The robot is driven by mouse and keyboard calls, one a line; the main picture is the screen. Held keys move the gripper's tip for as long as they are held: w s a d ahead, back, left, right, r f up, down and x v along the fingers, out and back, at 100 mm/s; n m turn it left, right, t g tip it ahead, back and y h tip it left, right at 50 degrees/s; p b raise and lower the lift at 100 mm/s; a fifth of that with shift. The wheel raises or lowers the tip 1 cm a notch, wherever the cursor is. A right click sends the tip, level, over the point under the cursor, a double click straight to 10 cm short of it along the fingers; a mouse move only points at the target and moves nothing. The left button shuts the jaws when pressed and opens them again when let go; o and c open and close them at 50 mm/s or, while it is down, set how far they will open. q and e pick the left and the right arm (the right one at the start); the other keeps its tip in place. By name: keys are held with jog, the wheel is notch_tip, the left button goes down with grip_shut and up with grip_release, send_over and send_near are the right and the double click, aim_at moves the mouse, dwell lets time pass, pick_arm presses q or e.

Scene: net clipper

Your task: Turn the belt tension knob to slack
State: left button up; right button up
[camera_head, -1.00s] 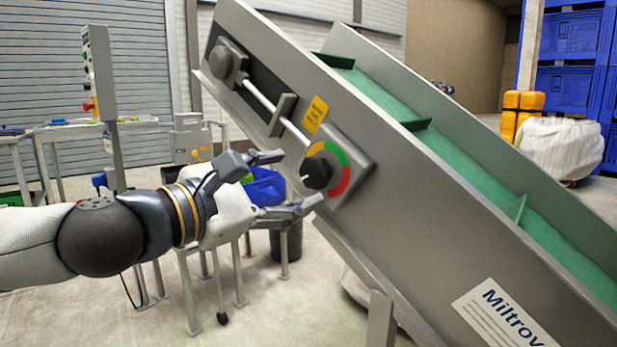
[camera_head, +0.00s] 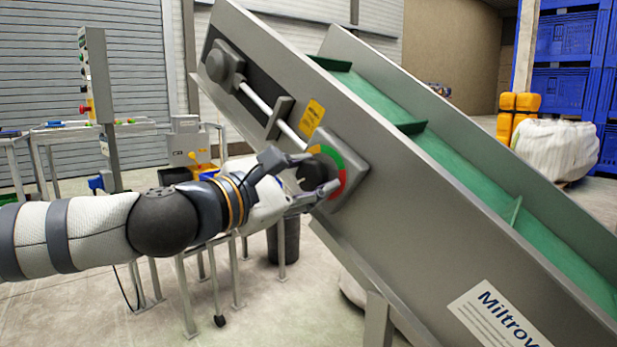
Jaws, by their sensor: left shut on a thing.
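The black belt tension knob (camera_head: 313,173) sits on a grey square plate on the conveyor's side. A dial (camera_head: 336,163) of yellow, green and red runs around its upper and right side. My left gripper (camera_head: 314,173) reaches in from the left, with one finger above the knob and one below, and is shut on it. The fingers hide part of the knob, so I cannot tell which colour it points at. My right gripper is not in view.
The tilted conveyor (camera_head: 425,210) with a green belt (camera_head: 400,115) fills the right side. A control post (camera_head: 97,90) and a table stand at the left. A white sack (camera_head: 555,148) and blue crates (camera_head: 568,85) are at the back right.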

pick_arm(q)
jog(key=shift+m, duration=0.3)
jog(key=m, duration=0.5)
jog(key=shift+r+p, duration=0.1)
jog(key=shift+p, duration=0.3)
jog(key=m, duration=0.5)
jog(key=shift+p, duration=0.3)
jog(key=o, duration=1.2)
jog(key=shift+c, duration=0.2)
